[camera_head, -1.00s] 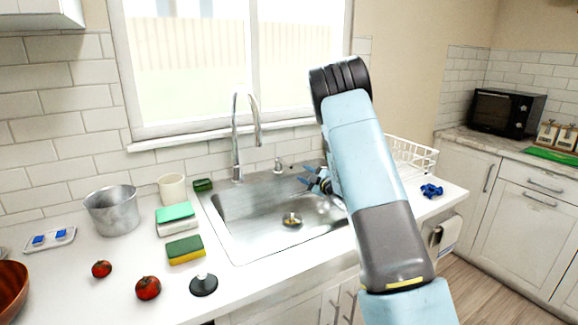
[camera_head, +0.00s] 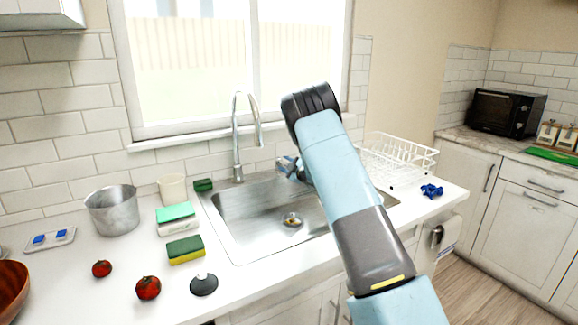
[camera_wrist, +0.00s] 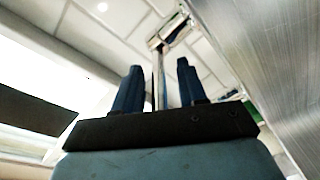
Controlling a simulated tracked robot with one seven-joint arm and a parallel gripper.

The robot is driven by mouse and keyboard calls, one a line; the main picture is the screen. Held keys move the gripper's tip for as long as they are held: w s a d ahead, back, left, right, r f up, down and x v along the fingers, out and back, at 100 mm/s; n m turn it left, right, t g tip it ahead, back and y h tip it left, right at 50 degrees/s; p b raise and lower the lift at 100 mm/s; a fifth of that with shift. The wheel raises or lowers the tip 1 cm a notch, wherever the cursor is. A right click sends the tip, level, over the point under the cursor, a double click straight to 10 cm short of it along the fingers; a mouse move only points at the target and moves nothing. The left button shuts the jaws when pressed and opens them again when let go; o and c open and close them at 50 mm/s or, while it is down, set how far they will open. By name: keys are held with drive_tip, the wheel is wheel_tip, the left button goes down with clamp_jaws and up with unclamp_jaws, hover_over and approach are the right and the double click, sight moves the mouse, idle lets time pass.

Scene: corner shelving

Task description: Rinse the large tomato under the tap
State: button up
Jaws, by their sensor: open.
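The large tomato (camera_head: 148,288) lies on the counter at the front left, beside the black sink plug (camera_head: 204,284). A smaller tomato (camera_head: 102,268) lies to its left and farther back. The tap (camera_head: 237,140) rises behind the steel sink (camera_head: 232,222); no water shows. My gripper (camera_head: 287,166) is at the back right of the sink, right of the tap and far from the tomatoes, partly hidden by my arm. In the wrist view my gripper (camera_wrist: 158,88) has its two dark blue fingers apart with nothing held, and a metal pipe (camera_wrist: 157,65) shows beyond them.
Sponges (camera_head: 185,249), a metal pot (camera_head: 112,210) and a cream mug (camera_head: 172,189) stand left of the sink. A wooden bowl (camera_head: 12,290) is at the left edge. A white dish rack (camera_head: 400,155) stands right of the sink. The counter around the tomatoes has free room.

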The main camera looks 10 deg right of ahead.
drive_tip(key=shift+c, duration=0.3)
clamp_jaws()
idle(0.4)
